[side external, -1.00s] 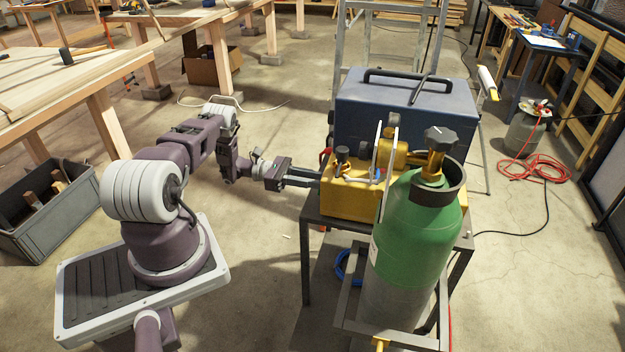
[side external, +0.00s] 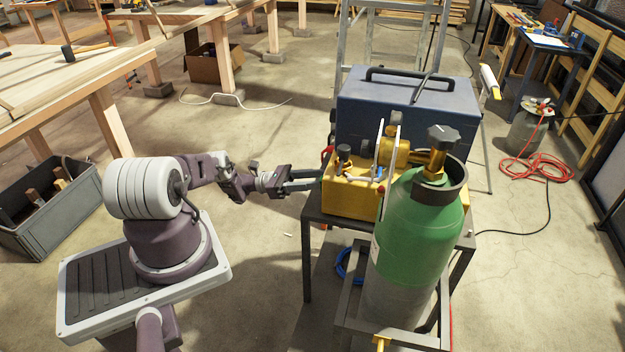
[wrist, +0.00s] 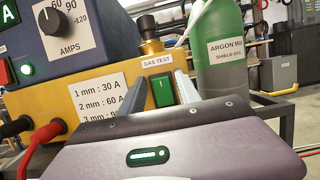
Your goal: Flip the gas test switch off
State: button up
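The gas test switch (wrist: 160,91) is a green rocker with a white mark on the yellow front panel, below a white GAS TEST label (wrist: 157,62). My gripper (wrist: 166,88) has its two pale fingers apart in the wrist view, one on each side of the switch, with nothing held. Whether the fingertips touch the panel cannot be told. In the side external view my gripper (side external: 318,179) points at the left face of the yellow unit (side external: 350,198). The switch is hidden in that view.
A blue welder box (side external: 405,115) stands behind the yellow unit on a dark metal stand (side external: 306,250). A green gas cylinder (side external: 415,230) stands in front. Red and black cable plugs (wrist: 40,140) stick out left of the switch.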

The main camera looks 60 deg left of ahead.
jog(key=shift+o, duration=0.2)
notch_tip(320, 180, up, 10)
dwell(0.7)
